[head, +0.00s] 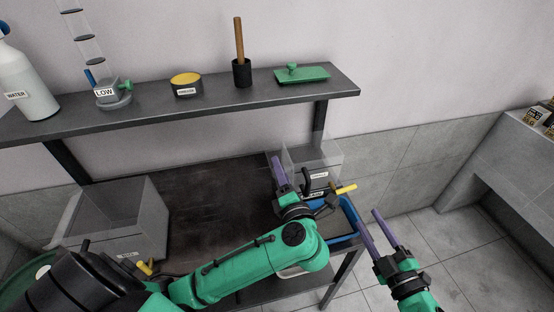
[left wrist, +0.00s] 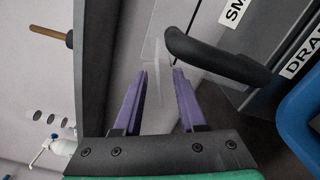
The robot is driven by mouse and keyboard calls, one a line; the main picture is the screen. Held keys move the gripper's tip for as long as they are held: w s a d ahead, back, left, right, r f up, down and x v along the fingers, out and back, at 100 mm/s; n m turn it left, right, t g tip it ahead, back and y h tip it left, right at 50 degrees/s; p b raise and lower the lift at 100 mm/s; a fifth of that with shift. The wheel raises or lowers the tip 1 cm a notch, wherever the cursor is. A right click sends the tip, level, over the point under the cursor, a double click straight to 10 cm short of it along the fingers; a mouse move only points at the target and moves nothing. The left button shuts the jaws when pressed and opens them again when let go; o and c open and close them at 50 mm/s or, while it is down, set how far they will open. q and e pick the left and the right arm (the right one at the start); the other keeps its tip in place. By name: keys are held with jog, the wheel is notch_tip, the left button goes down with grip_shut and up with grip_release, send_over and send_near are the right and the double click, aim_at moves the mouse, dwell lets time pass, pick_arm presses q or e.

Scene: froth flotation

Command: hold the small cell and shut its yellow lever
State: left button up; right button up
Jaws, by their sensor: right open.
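The small cell (head: 322,158), a clear box with a dark labelled front, stands at the right end of the lower bench. Its black handle (head: 305,176) is on the left of the front, and its yellow lever (head: 346,188) sticks out to the right. My left gripper (head: 277,170), with purple fingers, is at the cell's left side. In the left wrist view its fingers (left wrist: 160,70) are apart, close to the black handle (left wrist: 215,55) and a clear panel; I cannot tell whether they touch. My right gripper (head: 370,224) is open and empty, right of and below the lever.
A blue-rimmed tray (head: 349,214) is below the cell, partly hidden by my left arm. A larger grey cell (head: 140,210) with a yellow lever (head: 145,268) stands left. The upper shelf (head: 215,97) holds a bottle, yellow-topped tub, pestle-like tool and green plate.

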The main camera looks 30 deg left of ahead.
aim_at(272, 147)
pick_arm(q)
jog(key=x, duration=0.5)
jog(key=shift+a, duration=0.1)
grip_shut()
dwell(1.2)
